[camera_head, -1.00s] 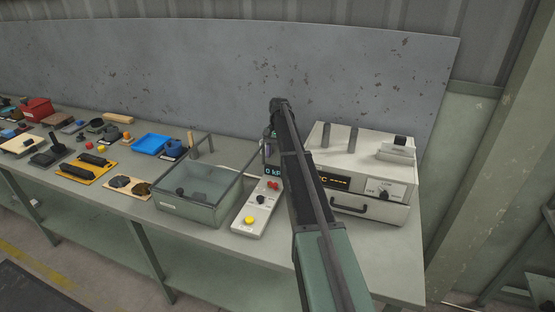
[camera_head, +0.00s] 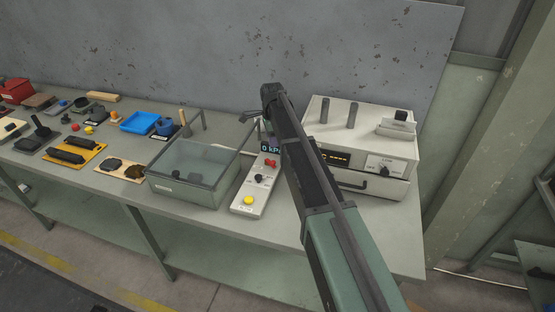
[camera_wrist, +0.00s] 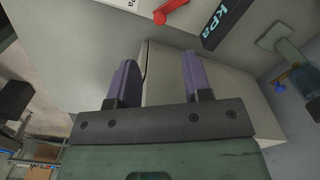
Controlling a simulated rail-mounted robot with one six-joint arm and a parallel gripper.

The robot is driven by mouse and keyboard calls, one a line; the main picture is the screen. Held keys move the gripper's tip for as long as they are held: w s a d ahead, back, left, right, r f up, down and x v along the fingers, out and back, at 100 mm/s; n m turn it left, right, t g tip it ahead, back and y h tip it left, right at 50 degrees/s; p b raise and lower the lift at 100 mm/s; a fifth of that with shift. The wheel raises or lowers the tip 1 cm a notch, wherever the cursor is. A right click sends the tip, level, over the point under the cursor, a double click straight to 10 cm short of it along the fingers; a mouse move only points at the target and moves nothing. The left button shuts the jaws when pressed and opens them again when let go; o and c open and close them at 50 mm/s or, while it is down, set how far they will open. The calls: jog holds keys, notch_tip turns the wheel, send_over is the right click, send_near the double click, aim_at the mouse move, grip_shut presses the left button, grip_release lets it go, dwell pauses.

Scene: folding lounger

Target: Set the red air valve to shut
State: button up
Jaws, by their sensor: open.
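The red air valve (camera_head: 270,163) sits on the pale control panel (camera_head: 240,209), just below the kPa display (camera_head: 268,149). In the wrist view the red valve lever (camera_wrist: 170,11) is at the top edge, partly cut off, next to the kPa display (camera_wrist: 222,20). My gripper (camera_wrist: 160,57) is open and empty, its two purple fingers apart from the lever, which lies above them in the picture. In the head view my arm covers most of the gripper. The lever's exact setting is too small to tell.
A glass-sided box (camera_head: 183,190) stands left of the panel. A white heating unit with a dial (camera_head: 382,170) stands to the right, partly behind my arm. A yellow button (camera_head: 248,200) and a black knob (camera_head: 259,178) share the panel. Several small parts lie farther left.

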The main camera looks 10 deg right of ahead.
aim_at(270, 162)
notch_tip(270, 162, down, 11)
jog(key=b, duration=1)
jog(key=shift+r, duration=0.25)
jog(key=shift+c, duration=0.3)
grip_shut()
